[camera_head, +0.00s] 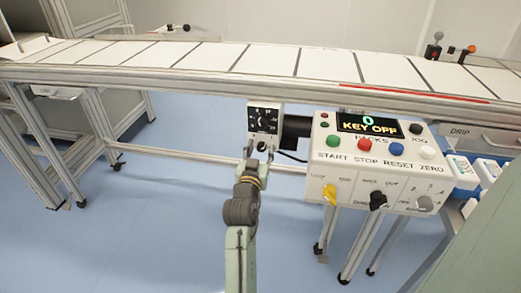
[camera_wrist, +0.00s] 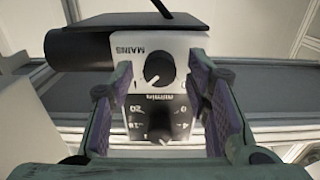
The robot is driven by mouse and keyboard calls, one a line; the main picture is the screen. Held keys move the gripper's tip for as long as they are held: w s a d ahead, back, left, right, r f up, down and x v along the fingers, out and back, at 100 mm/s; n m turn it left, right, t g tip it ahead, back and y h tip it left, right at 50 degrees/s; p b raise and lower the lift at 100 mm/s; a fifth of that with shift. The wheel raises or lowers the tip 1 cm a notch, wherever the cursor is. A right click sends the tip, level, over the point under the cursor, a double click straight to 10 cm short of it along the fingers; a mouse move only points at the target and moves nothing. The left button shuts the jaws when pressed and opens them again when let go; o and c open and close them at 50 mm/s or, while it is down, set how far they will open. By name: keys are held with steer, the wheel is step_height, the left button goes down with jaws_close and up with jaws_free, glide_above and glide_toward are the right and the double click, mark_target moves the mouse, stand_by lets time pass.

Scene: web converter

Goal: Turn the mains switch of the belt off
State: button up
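The mains switch is a round black knob on a small white box, under the upside-down word MAINS; the knob (camera_wrist: 158,72) shows in the wrist view. Its pale pointer mark slants to the lower left there, near a mark like a 1. In the head view the box (camera_head: 252,119) hangs under the belt's front rail, and the knob (camera_head: 262,146) is at its bottom, partly hidden by my fingers. My gripper (camera_head: 259,153) is open at the knob, and the wrist view shows my fingers (camera_wrist: 160,64) on either side, with gaps and nothing held.
A numbered speed dial (camera_wrist: 160,132) sits beside the mains knob on the same box. To the right, a control panel (camera_head: 322,160) carries coloured buttons, a yellow switch and a display reading "0 KEY OFF". The belt (camera_head: 270,62) runs above; blue floor lies below.

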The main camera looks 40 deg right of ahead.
jaws_close()
stand_by(0.3)
steer(key=shift+n, duration=0.3)
steer(key=n+p, duration=0.2)
steer(key=n, duration=0.1)
steer(key=shift+w+r+p, duration=0.1)
steer(key=shift+r+p, duration=0.05)
steer(key=shift+p, duration=0.15)
steer(key=n+p, duration=0.3)
steer(key=n, duration=0.2)
steer(key=n+p, duration=0.4)
steer(key=n, duration=0.1)
steer(key=shift+a, duration=0.1)
steer(key=shift+n+p, duration=1.35)
steer(key=shift+n, duration=0.75)
steer(key=shift+f, duration=0.2)
